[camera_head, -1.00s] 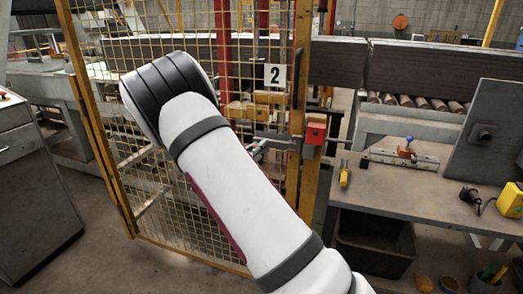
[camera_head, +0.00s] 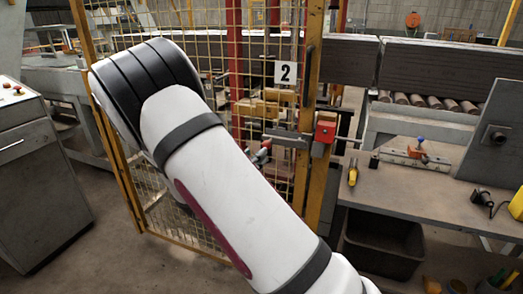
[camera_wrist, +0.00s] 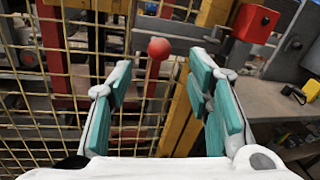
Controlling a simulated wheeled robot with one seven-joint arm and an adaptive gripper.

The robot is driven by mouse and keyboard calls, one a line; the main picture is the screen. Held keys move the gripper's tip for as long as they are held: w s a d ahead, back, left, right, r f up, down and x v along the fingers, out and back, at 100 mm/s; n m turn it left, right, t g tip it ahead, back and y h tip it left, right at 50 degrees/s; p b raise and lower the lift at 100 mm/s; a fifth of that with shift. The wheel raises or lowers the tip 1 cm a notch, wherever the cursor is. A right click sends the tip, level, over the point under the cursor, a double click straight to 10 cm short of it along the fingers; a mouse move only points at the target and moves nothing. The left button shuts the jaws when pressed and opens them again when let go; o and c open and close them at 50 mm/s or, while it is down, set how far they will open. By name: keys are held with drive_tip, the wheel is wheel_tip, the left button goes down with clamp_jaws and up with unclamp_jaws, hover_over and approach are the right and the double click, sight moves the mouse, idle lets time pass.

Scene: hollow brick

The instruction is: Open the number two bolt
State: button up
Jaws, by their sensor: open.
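The yellow mesh gate carries a white plate marked 2 (camera_head: 286,72). Below the plate, a grey metal bolt (camera_head: 287,138) lies across the gate's edge beside a red box (camera_head: 325,128) on the post. In the wrist view, the bolt's handle has a red ball knob (camera_wrist: 159,48) on a red stem, and the red box (camera_wrist: 256,20) is at upper right. My gripper (camera_wrist: 160,78) is open, with teal-padded fingers either side of the stem in the picture. The knob appears ahead of the fingertips, apart from them. In the head view my arm hides most of the gripper.
A workbench (camera_head: 410,195) with a yellow-handled tool (camera_head: 352,173) and a clamp-like fixture (camera_head: 410,157) stands right of the gate. A dark bin (camera_head: 383,242) sits beneath it. A grey cabinet (camera_head: 35,170) stands left. Floor shows between cabinet and gate.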

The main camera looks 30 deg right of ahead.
drive_tip(key=shift+v, duration=1.8)
drive_tip(key=s+d+r+m+g+y, duration=0.2)
drive_tip(key=s+r+m+g+y, duration=0.15)
drive_tip(key=s+m, duration=0.55)
drive_tip(key=s+d+r+m+g+y, duration=0.1)
drive_tip(key=s+r+m+g+y, duration=0.35)
drive_tip(key=s, duration=0.75)
drive_tip(key=s+a+r+m+t+y+p, duration=0.1)
drive_tip(key=s+a+r+m+t+y, duration=0.3)
drive_tip(key=s+a+m+y, duration=0.4)
drive_tip(key=s+a+r+m, duration=0.1)
drive_tip(key=s+a+m, duration=0.3)
drive_tip(key=s+a, duration=0.2)
drive_tip(key=shift+s+p, duration=0.4)
drive_tip(key=shift+a+r, duration=0.1)
